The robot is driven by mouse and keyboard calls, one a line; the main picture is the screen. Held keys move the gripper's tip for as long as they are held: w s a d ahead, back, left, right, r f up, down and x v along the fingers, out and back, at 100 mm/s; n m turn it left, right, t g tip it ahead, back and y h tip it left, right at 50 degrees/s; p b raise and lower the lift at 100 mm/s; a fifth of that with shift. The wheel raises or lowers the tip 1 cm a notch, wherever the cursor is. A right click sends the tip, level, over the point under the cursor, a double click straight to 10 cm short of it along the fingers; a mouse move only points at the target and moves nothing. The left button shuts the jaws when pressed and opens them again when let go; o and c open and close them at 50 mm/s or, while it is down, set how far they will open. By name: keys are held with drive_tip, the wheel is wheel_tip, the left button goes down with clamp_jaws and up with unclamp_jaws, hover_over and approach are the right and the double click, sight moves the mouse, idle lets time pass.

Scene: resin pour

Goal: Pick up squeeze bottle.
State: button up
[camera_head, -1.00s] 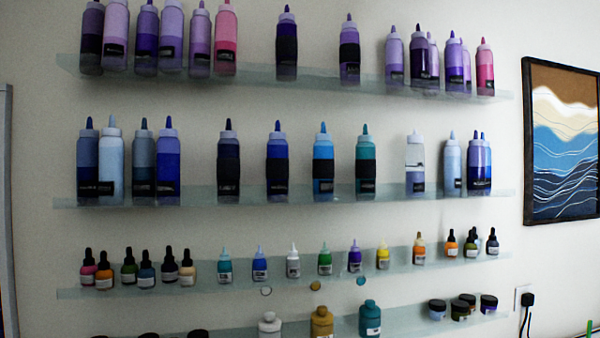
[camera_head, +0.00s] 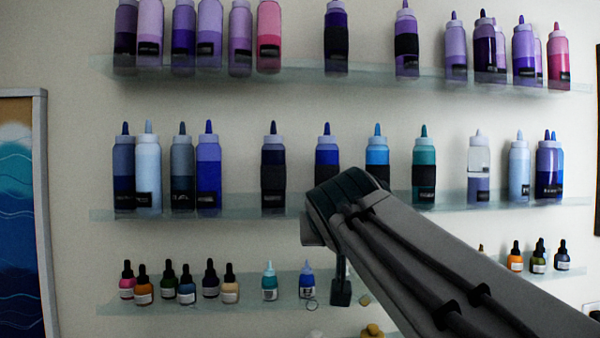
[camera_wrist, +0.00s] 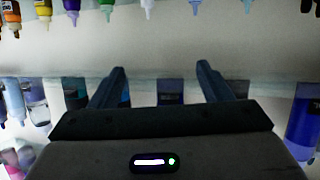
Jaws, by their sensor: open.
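Squeeze bottles stand upright along the middle shelf in the head view, among them a dark navy one (camera_head: 273,158), a blue one with a dark band (camera_head: 326,152), a lighter blue one (camera_head: 377,150) and a teal one (camera_head: 424,153). The wrist view is upside down. There my gripper (camera_wrist: 160,72) is open and empty, its two fingers pointing toward the shelf. A dark blue bottle (camera_wrist: 170,92) shows between the fingers, farther off and apart from them. A bright blue bottle (camera_wrist: 304,122) is at the right. My arm hides part of the middle row in the head view.
Purple and pink squeeze bottles (camera_head: 183,35) fill the top shelf (camera_head: 290,74). Small dropper bottles (camera_head: 187,285) stand on the lower shelf (camera_head: 110,308). Bottles flank the middle row closely. A framed picture (camera_head: 20,220) hangs at the left.

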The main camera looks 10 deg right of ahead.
sight(326, 176)
wheel_tip(326, 176, up, 10)
drive_tip(key=w+a+t, duration=0.1)
drive_tip(key=t, duration=0.2)
drive_tip(key=p+x, duration=0.1)
drive_tip(key=x, duration=0.3)
drive_tip(key=p+x, duration=0.2)
drive_tip(key=x, duration=0.2)
drive_tip(key=shift+a+f, duration=0.1)
drive_tip(key=shift+f, duration=0.1)
drive_tip(key=x, duration=0.1)
drive_tip(key=p+x, duration=0.1)
drive_tip(key=x, duration=0.1)
drive_tip(key=p+x, duration=0.1)
drive_tip(key=shift+w+r, duration=0.2)
drive_tip(key=shift+r, duration=0.1)
drive_tip(key=shift+w+f+p, duration=0.15)
drive_tip(key=shift+w+p, duration=0.2)
drive_tip(key=shift+w, duration=0.2)
drive_tip(key=c, duration=1.2)
